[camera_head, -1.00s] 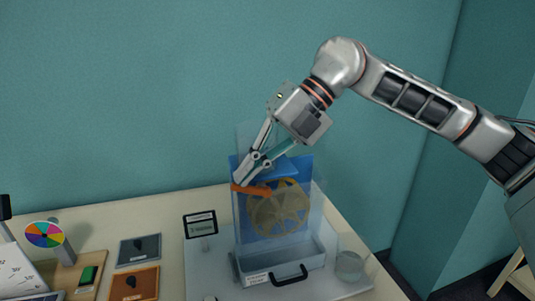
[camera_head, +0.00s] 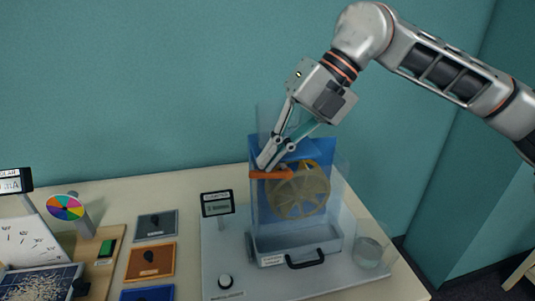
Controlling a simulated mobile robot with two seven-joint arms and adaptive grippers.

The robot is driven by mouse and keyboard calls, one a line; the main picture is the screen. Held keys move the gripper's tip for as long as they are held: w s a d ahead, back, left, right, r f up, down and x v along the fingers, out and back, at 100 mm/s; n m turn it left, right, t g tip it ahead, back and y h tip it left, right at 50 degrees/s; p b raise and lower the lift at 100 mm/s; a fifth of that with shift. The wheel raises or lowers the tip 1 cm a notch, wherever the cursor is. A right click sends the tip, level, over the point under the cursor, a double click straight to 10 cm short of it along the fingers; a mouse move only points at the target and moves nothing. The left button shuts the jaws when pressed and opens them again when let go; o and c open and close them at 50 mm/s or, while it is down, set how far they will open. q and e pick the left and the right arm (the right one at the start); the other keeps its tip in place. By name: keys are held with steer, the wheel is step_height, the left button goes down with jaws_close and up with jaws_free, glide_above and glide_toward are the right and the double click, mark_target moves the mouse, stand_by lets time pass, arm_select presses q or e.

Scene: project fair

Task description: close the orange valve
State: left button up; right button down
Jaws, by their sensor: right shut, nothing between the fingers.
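The orange valve (camera_head: 270,175) is a flat handle on the upper left of the blue-backed water-wheel stand, lying nearly level. My right gripper (camera_head: 264,165) comes down from the upper right. Its fingers are shut and empty, with the tips just above or against the valve's left part; I cannot tell whether they touch. Behind and right of the valve is the yellow-brown wheel (camera_head: 302,192). My left gripper is out of view.
The stand has clear side panels and a basin (camera_head: 298,239) with a black handle (camera_head: 305,260). Framed panels (camera_head: 151,260) and a colour disc (camera_head: 66,207) stand to the left.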

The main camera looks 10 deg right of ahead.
steer(key=shift+w+d+r, duration=0.1)
steer(key=shift+d+r, duration=0.15)
steer(key=shift+r, duration=0.15)
steer(key=v, duration=1.1)
steer(key=shift+f, duration=0.1)
